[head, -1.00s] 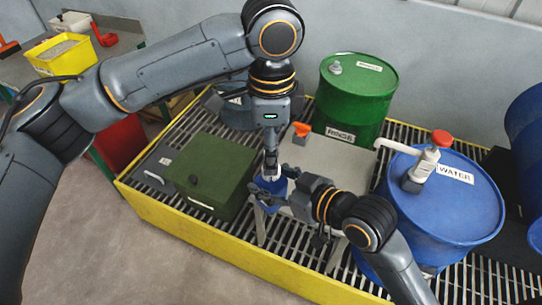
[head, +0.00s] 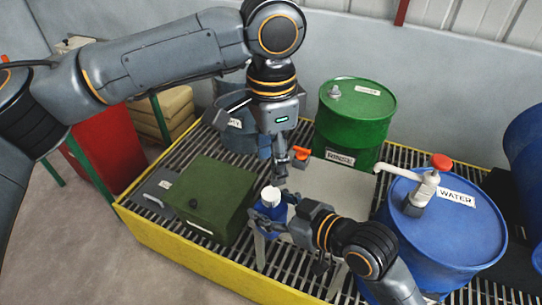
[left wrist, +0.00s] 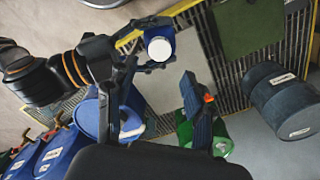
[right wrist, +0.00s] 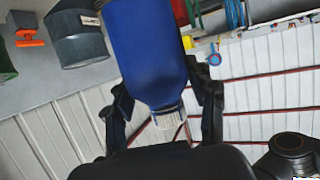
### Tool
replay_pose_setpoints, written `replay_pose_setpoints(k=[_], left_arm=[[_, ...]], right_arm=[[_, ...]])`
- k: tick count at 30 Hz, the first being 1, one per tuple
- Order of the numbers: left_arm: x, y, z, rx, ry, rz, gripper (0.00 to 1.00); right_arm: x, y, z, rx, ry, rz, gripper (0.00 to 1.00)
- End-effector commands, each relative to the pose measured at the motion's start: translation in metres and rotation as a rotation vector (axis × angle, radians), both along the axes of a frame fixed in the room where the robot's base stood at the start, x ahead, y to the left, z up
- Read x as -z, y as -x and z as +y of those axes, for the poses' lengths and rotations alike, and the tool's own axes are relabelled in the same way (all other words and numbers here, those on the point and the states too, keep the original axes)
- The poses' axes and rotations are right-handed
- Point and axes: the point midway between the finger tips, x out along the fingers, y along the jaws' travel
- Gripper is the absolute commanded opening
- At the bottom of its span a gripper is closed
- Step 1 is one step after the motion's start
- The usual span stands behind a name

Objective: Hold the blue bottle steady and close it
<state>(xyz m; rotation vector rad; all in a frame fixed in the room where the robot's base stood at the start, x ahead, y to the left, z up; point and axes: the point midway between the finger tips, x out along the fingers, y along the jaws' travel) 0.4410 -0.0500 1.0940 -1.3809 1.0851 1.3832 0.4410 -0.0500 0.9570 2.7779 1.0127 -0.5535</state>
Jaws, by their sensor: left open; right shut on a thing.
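The blue bottle (head: 268,210) stands upright in the right gripper, above the pale work surface. A white cap (head: 270,194) shows on its top; it is a white disc in the left wrist view (left wrist: 160,49). How tightly the cap sits I cannot tell. My right gripper (head: 283,210) is shut around the bottle's side; in the right wrist view the bottle (right wrist: 152,55) lies between the two fingers. My left gripper (head: 280,172) is open and empty, a little above the cap and apart from it. Its fingers also spread in the left wrist view (left wrist: 166,104).
An orange-topped item (head: 302,153) is close beside my left gripper. A green rinse drum (head: 355,115) stands behind, a blue water drum (head: 455,235) with a pump at the right. A dark green box (head: 208,200) sits at the left on the yellow-edged grating (head: 190,242).

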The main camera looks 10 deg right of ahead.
Motion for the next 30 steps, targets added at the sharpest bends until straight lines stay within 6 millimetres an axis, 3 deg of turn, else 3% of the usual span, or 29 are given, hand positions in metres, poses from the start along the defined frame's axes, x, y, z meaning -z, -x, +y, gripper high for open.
replay_pose_setpoints(k=[8, 21, 30], left_arm=[[0.011, 0.0, 0.0, 0.001, 0.0, 0.001, 0.52], [0.072, 0.0, 0.0, 0.002, 0.0, 0.001, 0.52], [0.08, 0.0, 0.0, 0.002, 0.001, 0.0, 0.52]], right_arm=[[-0.001, 0.0, 0.0, 0.0, -0.001, -0.002, 0.0], [-0.001, 0.0, 0.0, 0.0, -0.001, -0.002, 0.0], [-0.001, 0.0, 0.0, 0.0, -0.001, -0.002, 0.0]])
